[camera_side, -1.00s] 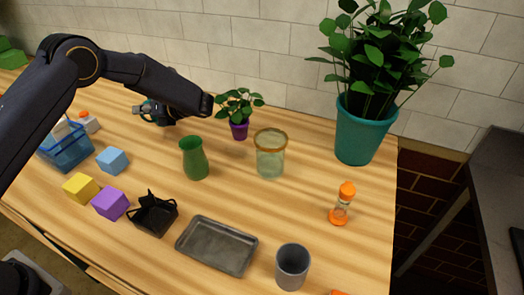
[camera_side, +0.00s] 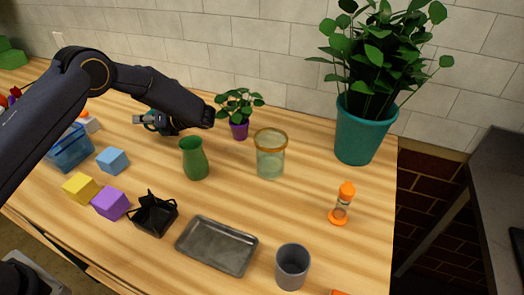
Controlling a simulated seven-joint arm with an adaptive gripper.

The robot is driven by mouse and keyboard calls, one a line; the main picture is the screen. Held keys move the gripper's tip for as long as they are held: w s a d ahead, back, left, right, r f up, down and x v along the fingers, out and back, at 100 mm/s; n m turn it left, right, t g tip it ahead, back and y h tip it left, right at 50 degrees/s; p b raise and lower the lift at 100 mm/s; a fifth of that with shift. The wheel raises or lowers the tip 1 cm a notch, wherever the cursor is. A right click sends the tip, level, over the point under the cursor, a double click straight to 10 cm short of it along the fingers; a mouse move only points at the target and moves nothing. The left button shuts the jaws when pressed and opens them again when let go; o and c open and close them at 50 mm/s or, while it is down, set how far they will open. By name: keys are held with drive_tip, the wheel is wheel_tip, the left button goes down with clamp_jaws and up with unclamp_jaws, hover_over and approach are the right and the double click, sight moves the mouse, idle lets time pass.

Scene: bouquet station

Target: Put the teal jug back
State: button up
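A small patch of teal, which looks like part of the teal jug (camera_side: 152,113), shows right at my gripper (camera_side: 143,120) near the back left of the table. The rest of it is hidden by the gripper and my arm. The gripper points left in the picture, low over the table or near it. It is small and partly covered, so I cannot tell whether its fingers are open or shut on the teal thing.
A green vase (camera_side: 194,160), a glass jar (camera_side: 270,155) and a purple-potted plant (camera_side: 239,130) stand right of my gripper. A large teal planter (camera_side: 362,135) is farther right. A blue basket (camera_side: 70,150), cubes (camera_side: 112,160), black basket (camera_side: 153,215) and grey tray (camera_side: 215,245) lie nearer.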

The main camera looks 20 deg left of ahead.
drive_tip(key=shift+r, duration=0.2)
drive_tip(key=d+r, duration=0.5)
drive_tip(key=r, duration=0.3)
drive_tip(key=s+a+r+n+h, duration=0.2)
drive_tip(key=s+r+n+h, duration=0.2)
drive_tip(key=s+r+n, duration=0.25)
drive_tip(key=s+d+r+n+t+h, duration=0.1)
drive_tip(key=s+d+n+t+h, duration=0.2)
drive_tip(key=s+n, duration=0.6)
drive_tip(key=s+d+r+n+t+h, duration=0.2)
drive_tip(key=s+d+n+h, duration=0.3)
drive_tip(key=s, duration=0.9)
drive_tip(key=n+t+h, duration=0.1)
drive_tip(key=n+h, duration=0.1)
drive_tip(key=n, duration=0.2)
drive_tip(key=shift+s+d+h, duration=0.15)
drive_tip(key=shift+d+h, duration=0.05)
drive_tip(key=shift+h, duration=0.2)
